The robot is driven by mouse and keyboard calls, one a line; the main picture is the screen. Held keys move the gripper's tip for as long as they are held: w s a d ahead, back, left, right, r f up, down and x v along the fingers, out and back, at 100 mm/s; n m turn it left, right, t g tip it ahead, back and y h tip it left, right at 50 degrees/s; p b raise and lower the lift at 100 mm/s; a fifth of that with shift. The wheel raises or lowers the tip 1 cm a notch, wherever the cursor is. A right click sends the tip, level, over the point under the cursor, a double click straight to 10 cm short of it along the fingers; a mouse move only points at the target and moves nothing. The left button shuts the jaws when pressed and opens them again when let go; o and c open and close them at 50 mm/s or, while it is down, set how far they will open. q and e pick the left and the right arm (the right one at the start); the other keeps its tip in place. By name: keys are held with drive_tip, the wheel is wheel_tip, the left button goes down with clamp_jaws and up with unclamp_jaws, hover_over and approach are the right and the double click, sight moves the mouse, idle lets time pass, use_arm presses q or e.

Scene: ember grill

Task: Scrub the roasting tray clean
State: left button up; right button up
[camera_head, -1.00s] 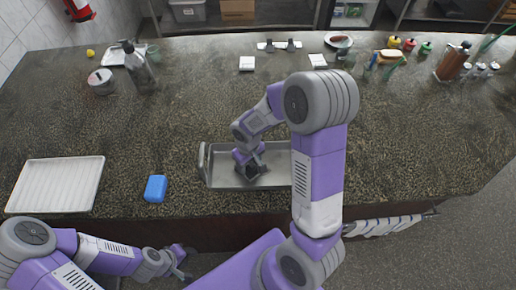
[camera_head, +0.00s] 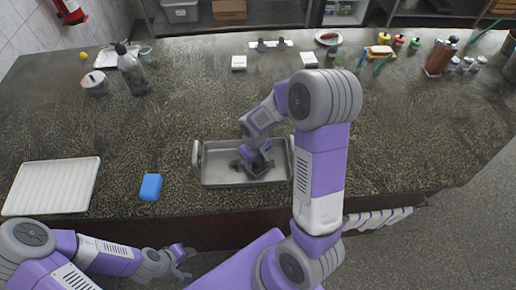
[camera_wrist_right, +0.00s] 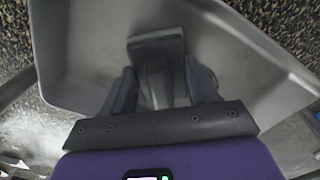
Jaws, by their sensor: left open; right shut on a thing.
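The roasting tray (camera_head: 215,176) is a grey metal pan with raised walls, lying near the counter's front edge. My right gripper (camera_head: 258,163) reaches down into it, shut on a dark scrubbing tool, whose grey handle and flat head (camera_wrist_right: 155,44) show between the fingers in the right wrist view. The tool is over the tray floor; exact contact is hard to see. A dark patch shows on the floor beside the gripper. In that view the tray (camera_wrist_right: 85,55) surrounds the tool. My left gripper (camera_head: 183,262) is open and empty, in front of the counter.
A blue sponge-like block (camera_head: 151,187) lies left of the roasting tray. A white ribbed tray (camera_head: 52,187) lies further left. A bottle (camera_head: 133,72) and tin (camera_head: 96,84) stand at the back left. Condiments and food crowd the back right.

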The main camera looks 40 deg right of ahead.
wheel_tip(320, 180, up, 2)
drive_tip(key=shift+w+r+p, duration=0.1)
drive_tip(key=shift+r+p, duration=0.1)
drive_tip(key=shift+p, duration=0.1)
drive_tip(key=shift+w+a+r+p, duration=0.1)
drive_tip(key=shift+r+p, duration=0.5)
drive_tip(key=shift+r, duration=0.1)
drive_tip(key=shift+r+p, duration=1.55)
drive_tip(key=shift+r, duration=0.55)
drive_tip(key=shift+a+f, duration=0.1)
